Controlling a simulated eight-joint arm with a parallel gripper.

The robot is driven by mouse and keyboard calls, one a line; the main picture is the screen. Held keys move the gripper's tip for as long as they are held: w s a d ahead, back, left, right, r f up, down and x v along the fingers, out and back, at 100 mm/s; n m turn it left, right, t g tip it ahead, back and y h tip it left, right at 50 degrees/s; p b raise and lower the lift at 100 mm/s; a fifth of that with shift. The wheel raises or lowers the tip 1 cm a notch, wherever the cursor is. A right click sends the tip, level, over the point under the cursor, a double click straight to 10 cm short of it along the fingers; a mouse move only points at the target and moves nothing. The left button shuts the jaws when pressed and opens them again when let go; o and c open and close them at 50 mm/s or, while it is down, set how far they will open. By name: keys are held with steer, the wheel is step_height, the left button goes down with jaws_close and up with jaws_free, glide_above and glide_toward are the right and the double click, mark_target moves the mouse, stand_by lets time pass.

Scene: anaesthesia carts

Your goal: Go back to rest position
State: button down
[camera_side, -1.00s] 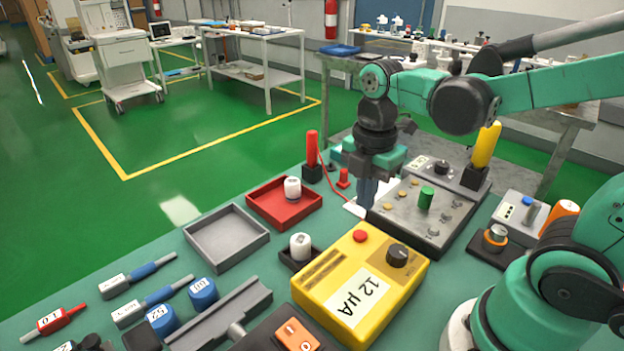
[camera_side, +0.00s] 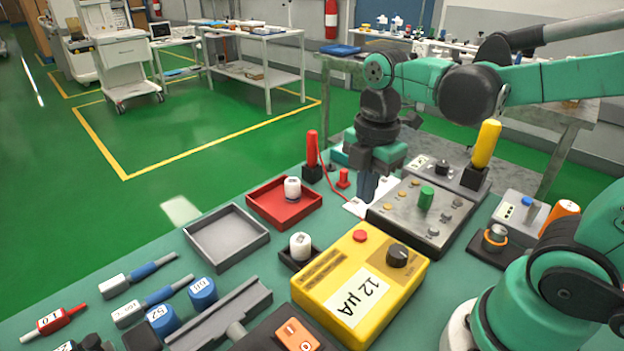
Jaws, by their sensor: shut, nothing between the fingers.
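My gripper (camera_side: 366,190) points down above the white sheet (camera_side: 356,208) at the back of the bench, just left of the grey panel with knobs (camera_side: 410,212). Its fingers are together with nothing visible between them. Whether the fingertips touch the sheet cannot be told from this view. The red probe (camera_side: 311,149) stands upright in its holder to the left of my gripper, with a red lead running toward the sheet.
The yellow meter (camera_side: 348,308) reading "12 µA" lies in front of my gripper. A red tray (camera_side: 262,212) holding a white cylinder and an empty grey tray (camera_side: 225,258) are to the left. The yellow probe (camera_side: 487,143) stands upright at right.

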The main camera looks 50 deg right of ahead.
steer(key=m, duration=0.1)
steer(key=m+t, duration=0.1)
steer(key=m, duration=0.2)
steer(key=shift+w+a+m+t, duration=0.1)
steer(key=shift+a+m+t, duration=0.2)
steer(key=shift+t, duration=0.1)
steer(key=m, duration=0.1)
steer(key=m+t, duration=0.1)
steer(key=m, duration=0.1)
steer(key=shift+w+a+r, duration=0.1)
steer(key=shift+w+a, duration=0.05)
steer(key=m+t, duration=0.1)
steer(key=m, duration=0.2)
steer(key=m+t, duration=0.1)
steer(key=m, duration=0.2)
steer(key=w+a+m+t, duration=0.1)
steer(key=m+t, duration=0.1)
steer(key=m, duration=0.1)
steer(key=shift+r+m, duration=0.3)
steer(key=shift+r, duration=0.05)
